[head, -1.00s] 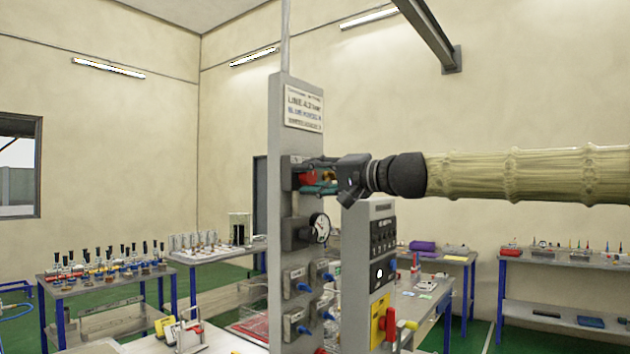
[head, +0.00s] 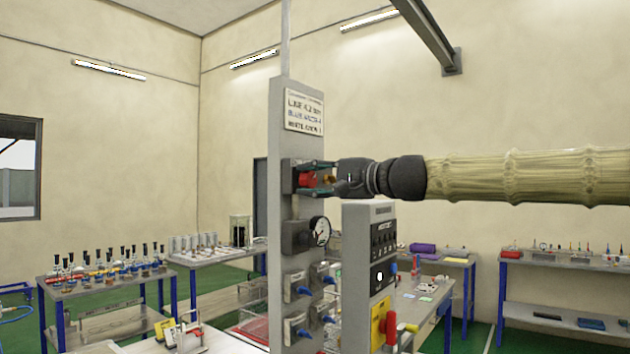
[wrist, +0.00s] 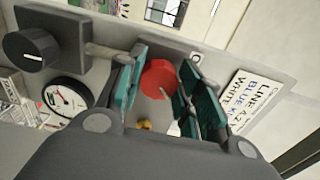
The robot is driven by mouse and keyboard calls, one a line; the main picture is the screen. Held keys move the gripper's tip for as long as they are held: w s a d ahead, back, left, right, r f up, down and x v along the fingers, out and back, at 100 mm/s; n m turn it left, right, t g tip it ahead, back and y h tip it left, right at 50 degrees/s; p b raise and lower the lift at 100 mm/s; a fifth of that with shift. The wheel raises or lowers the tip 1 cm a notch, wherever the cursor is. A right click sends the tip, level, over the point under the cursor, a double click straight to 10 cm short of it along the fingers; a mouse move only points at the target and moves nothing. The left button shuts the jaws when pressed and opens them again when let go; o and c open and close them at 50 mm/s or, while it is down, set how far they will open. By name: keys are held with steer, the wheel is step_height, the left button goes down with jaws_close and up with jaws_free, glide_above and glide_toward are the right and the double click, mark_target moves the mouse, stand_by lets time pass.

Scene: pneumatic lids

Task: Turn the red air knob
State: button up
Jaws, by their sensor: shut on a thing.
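The red air knob (head: 306,180) sits on a small block high on the tall grey panel (head: 283,130). In the wrist view the red knob (wrist: 158,79) lies between the two teal finger pads. My gripper (head: 314,179) reaches in level from the right and is shut on the knob; it also shows in the wrist view (wrist: 160,88). The fingers hide part of the knob in the head view. A round white gauge (head: 320,231) is below the knob; it also shows at the left in the wrist view (wrist: 67,92).
A black knob (wrist: 32,47) is near the gauge. Several blue-handled valves (head: 302,290) sit lower on the panel. A grey control box (head: 383,240) with a yellow and red switch stands below my arm. A label plate (head: 304,110) is above the knob.

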steer(key=o, duration=1)
steer(key=v, duration=1.2)
steer(key=shift+f, duration=0.1)
